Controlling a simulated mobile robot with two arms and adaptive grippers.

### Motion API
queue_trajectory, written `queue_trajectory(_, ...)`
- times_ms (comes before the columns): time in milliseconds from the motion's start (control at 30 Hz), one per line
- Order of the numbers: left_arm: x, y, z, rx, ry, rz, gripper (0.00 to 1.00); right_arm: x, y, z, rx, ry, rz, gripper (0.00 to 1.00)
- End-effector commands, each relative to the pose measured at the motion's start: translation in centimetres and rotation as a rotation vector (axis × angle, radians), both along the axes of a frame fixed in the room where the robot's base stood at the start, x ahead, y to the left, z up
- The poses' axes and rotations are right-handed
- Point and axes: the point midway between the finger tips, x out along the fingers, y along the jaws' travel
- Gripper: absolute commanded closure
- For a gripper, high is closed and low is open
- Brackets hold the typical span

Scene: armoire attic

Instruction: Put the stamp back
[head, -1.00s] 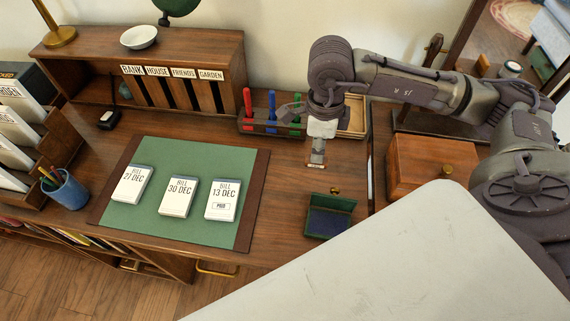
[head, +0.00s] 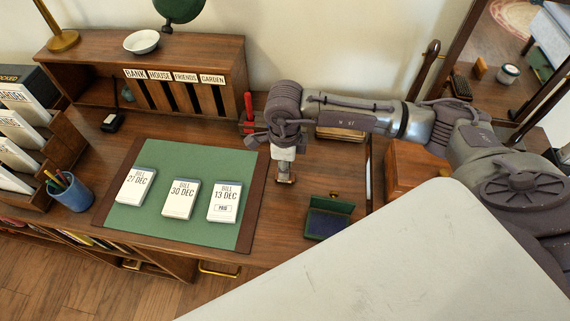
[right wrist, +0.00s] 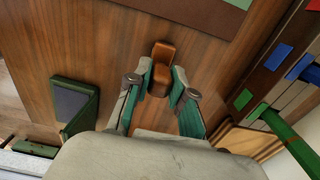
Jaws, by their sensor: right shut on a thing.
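The stamp, a small brown wooden block, shows just below my right gripper (head: 284,166) in the head view (head: 286,180). In the right wrist view the stamp (right wrist: 162,57) sits between the two fingertips, and the gripper is shut on it. The gripper points down over the bare wood between the green desk mat (head: 184,155) and the open green ink pad box (head: 329,217). I cannot tell how high the stamp is above the desk. The bill at right (head: 224,198) bears a small boxed mark. My left gripper is not in view.
A red marker (head: 248,107) stands at the back; my right arm hides most of its rack. A wooden drawer box (head: 408,168) stands right. Two more bills lie on the mat.

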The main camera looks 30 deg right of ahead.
Motion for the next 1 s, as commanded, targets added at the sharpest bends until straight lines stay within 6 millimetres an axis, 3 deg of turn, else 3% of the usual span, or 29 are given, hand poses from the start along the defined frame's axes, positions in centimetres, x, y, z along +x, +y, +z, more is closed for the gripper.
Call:
queue_trajectory(167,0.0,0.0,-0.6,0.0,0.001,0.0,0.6,0.0,0.0,-0.5,0.0,0.0,0.0,1.0)
queue_trajectory(200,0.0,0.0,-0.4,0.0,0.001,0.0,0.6,0.0,0.0,-0.3,0.0,0.0,0.0,0.73)
queue_trajectory(333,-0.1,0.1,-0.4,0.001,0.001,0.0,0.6,0.0,0.0,-0.3,-0.001,0.001,0.0,0.53)
queue_trajectory(733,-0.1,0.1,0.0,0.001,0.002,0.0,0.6,0.0,0.0,0.5,0.0,-0.001,0.0,0.53)
queue_trajectory(1000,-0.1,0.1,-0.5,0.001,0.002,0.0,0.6,0.1,0.0,5.6,0.0,-0.005,0.001,0.53)
